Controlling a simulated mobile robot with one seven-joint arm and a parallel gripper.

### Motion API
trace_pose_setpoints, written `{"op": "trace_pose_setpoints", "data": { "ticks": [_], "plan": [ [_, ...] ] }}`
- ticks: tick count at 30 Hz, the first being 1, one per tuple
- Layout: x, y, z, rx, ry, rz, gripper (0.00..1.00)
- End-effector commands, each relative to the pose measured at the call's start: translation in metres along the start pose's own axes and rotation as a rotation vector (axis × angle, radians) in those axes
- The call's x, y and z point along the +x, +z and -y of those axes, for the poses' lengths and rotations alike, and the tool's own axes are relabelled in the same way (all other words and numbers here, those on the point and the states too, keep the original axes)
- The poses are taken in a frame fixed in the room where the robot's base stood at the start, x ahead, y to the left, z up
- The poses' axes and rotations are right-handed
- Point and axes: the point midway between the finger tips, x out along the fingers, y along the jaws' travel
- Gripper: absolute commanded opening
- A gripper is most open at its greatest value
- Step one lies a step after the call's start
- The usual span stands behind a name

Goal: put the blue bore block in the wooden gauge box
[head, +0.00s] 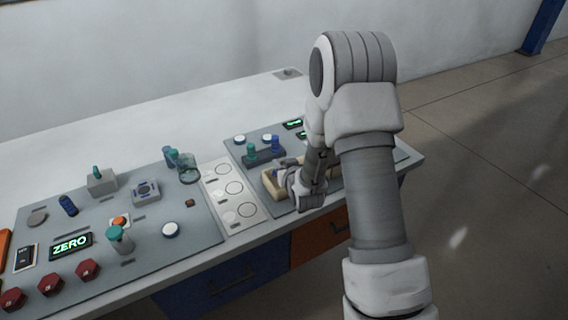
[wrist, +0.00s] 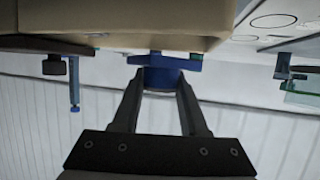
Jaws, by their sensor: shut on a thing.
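The wooden gauge box (head: 268,185) is a pale tan box near the front edge of the right grey panel; my arm hides part of it. Its tan side also fills the top of the wrist view (wrist: 130,14). My gripper (wrist: 160,78) is shut on the blue bore block (wrist: 160,72), which shows between the fingertips beside the box's edge. In the head view, my gripper (head: 280,175) is at the box, and the wrist hides most of the block. I cannot tell whether the block is inside the box or touches it.
A dark rack with green and blue plugs (head: 263,156) stands just behind the box. A white panel with ringed circles (head: 232,195) lies to the left. A clear cup (head: 189,174) and a grey fixture (head: 145,191) are further left. The bench's front edge is close.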

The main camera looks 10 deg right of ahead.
Motion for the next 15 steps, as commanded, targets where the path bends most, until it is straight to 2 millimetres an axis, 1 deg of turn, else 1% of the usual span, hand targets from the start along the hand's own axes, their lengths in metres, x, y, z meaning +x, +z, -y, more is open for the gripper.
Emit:
{"op": "trace_pose_setpoints", "data": {
  "ticks": [2,15],
  "plan": [
    [0.0000,-0.0009,0.0000,0.000,0.000,-0.002,0.00],
    [0.0038,0.0084,0.0000,0.000,0.000,-0.002,0.00]
  ]
}}
